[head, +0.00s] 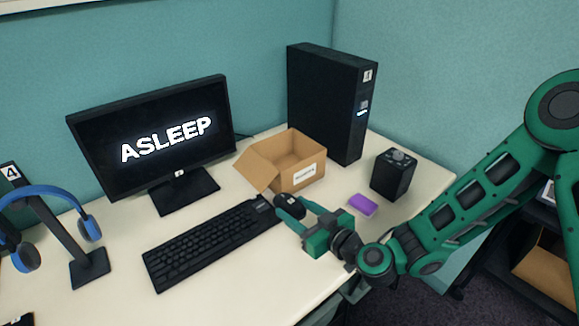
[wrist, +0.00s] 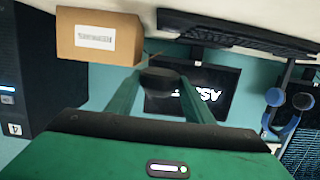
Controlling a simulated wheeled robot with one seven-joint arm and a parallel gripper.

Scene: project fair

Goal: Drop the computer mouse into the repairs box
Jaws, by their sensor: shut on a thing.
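The black computer mouse (head: 292,198) is between the fingers of my gripper (head: 295,206), which is shut on it. In the wrist view the mouse (wrist: 162,77) shows as a dark rounded shape at the fingertips of my gripper (wrist: 162,84). The repairs box (head: 300,176) is an open brown cardboard box with a white label on its front and a flap folded out to the left. My gripper and the mouse are in front of the box, apart from it. The box (wrist: 95,52) also shows at the upper left of the wrist view. Its inside floor is hidden.
A keyboard (head: 210,243) lies left of my gripper. A monitor (head: 155,142) reading ASLEEP stands behind it. A black computer tower (head: 325,100) stands behind the box. A purple block (head: 363,205) and a black cube-like device (head: 393,178) are to the right. Blue headphones (head: 52,200) hang at left.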

